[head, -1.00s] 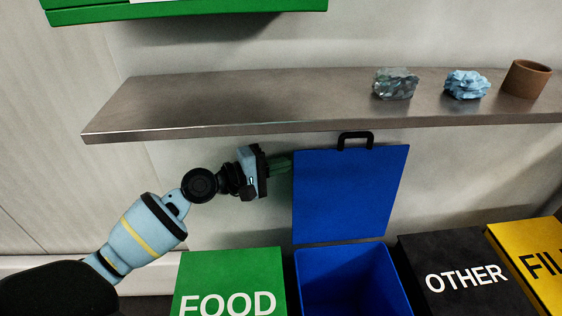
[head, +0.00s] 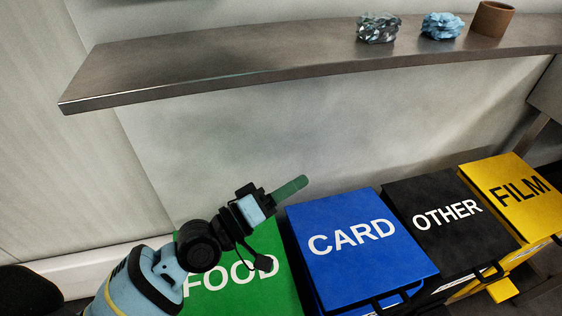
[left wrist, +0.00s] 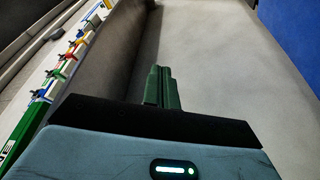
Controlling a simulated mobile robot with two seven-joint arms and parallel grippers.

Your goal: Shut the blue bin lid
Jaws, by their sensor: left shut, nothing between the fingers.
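My left gripper (head: 296,184) is shut and empty. Its green fingers are together above the far left corner of the blue lid, close to it; I cannot tell if they touch. In the left wrist view the green fingers (left wrist: 162,88) point away with nothing between them. A blue surface (left wrist: 290,45) fills the top right corner there. My right gripper is not in view.
The green FOOD bin (head: 248,270) is left of the blue bin, partly behind my left arm. The black OTHER bin (head: 445,238) and yellow FILM bin (head: 515,205) are to its right. A metal shelf (head: 230,62) above holds crumpled pieces (head: 378,28) and a brown cup (head: 493,18).

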